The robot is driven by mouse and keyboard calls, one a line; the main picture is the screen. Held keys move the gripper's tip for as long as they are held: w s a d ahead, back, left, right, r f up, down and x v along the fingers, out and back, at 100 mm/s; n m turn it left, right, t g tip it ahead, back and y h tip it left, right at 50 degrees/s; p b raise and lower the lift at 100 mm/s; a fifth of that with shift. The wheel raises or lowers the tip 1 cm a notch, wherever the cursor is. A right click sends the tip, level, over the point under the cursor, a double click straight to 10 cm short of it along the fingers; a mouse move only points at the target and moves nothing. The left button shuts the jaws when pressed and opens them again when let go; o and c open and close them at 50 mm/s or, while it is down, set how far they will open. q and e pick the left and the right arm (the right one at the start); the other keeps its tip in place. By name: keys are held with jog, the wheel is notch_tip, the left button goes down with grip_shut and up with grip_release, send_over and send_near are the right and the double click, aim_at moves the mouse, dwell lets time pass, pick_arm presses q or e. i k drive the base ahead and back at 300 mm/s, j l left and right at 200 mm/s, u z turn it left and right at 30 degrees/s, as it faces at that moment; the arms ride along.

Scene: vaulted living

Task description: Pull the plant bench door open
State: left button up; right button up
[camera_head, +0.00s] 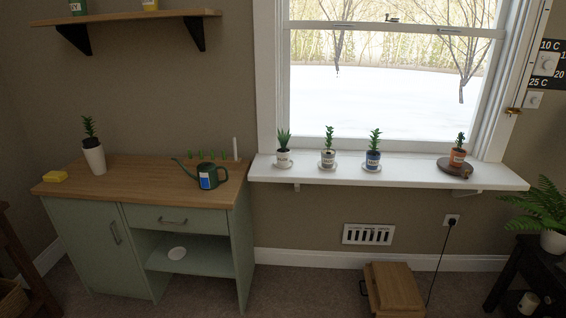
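The plant bench (130,172) stands at the left against the wall, with a wooden top and a pale green body. Its door (97,250) is the tall panel on the left of the front. The door looks shut, with a dark vertical bar handle (115,233) near its right edge. To its right are a drawer with a horizontal handle (173,221) and an open shelf below. Neither of my grippers shows in the view.
On the bench top stand a potted plant (94,158), a yellow sponge-like block (54,177) and a green watering can (207,175). A wooden box (394,290) is on the floor right of the bench. Dark furniture (20,262) stands close at the far left.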

aim_at(94, 232)
jog(key=u, duration=1.5)
